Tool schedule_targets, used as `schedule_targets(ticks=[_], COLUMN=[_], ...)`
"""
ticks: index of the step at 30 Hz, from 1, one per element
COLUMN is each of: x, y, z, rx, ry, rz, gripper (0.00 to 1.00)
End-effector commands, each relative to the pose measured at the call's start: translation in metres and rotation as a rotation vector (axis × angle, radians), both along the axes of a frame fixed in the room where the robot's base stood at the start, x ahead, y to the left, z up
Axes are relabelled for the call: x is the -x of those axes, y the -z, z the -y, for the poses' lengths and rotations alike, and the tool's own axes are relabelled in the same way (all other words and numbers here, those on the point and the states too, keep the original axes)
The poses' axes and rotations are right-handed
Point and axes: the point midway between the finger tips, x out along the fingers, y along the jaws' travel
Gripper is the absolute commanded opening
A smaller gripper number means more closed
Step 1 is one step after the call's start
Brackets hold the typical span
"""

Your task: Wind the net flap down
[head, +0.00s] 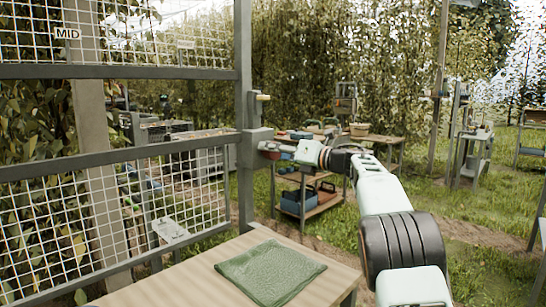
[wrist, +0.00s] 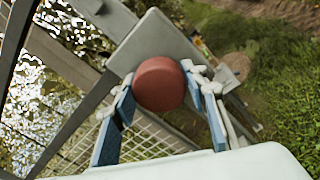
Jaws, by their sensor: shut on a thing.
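In the head view a grey-framed wire mesh spans the left side, with an upper panel (head: 150,40) and a lower panel (head: 120,205); an open gap lies between them. I cannot tell which panel is the net flap. A "MID" label (head: 67,33) shows on the upper panel. A grey box (head: 257,135) sits on the post at the right end. A red round knob (wrist: 158,84) stands in front of the grey box (wrist: 150,40) in the wrist view. My gripper (head: 283,151) is shut on this knob, its blue fingers (wrist: 160,105) on either side.
A small pale handle (head: 262,97) sticks out of the post above the box. A wooden table (head: 225,270) with a folded green cloth (head: 270,272) stands in front. A shelf cart (head: 325,205) with boxes is behind my arm.

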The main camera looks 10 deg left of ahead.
Motion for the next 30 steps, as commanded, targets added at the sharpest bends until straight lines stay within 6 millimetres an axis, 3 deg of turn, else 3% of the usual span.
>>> schedule_targets(ticks=[30], x=[0.0007], y=[0.0013], z=[-0.0011], rx=[0.592], ry=[-0.001], rz=[0.760], gripper=[0.16])
